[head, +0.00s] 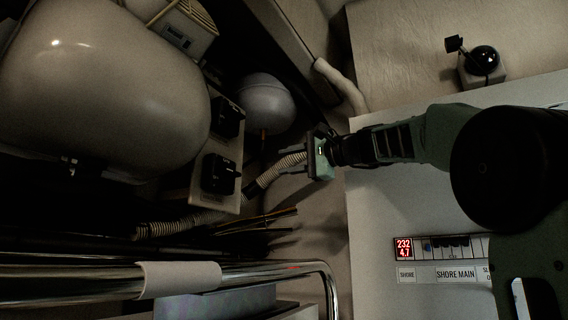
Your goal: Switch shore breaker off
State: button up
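The breaker row (455,247) is on the pale panel at the lower right, above a label reading "SHORE MAIN" (455,274). The breakers are white with small dark levers; the picture is too small to tell each lever's position. The row's right end is hidden behind my arm. My gripper (318,158) points left, up and to the left of the breakers and clear of them. It is beside a ribbed hose (275,172); I cannot tell whether they touch. Its fingers are seen edge-on and their gap is unclear.
A red display (403,249) reads 232 and 4.7, above a "SHORE" label (405,275). A chrome rail (250,272) crosses the lower left. A large rounded tank (100,90) and black switch boxes (218,174) fill the left. A black ball-topped device (483,61) stands upper right.

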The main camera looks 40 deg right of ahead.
aim_at(466, 240)
jog(key=k+l, duration=0.3)
jog(key=k, duration=0.15)
jog(key=k+l, duration=0.25)
jog(key=k, duration=0.25)
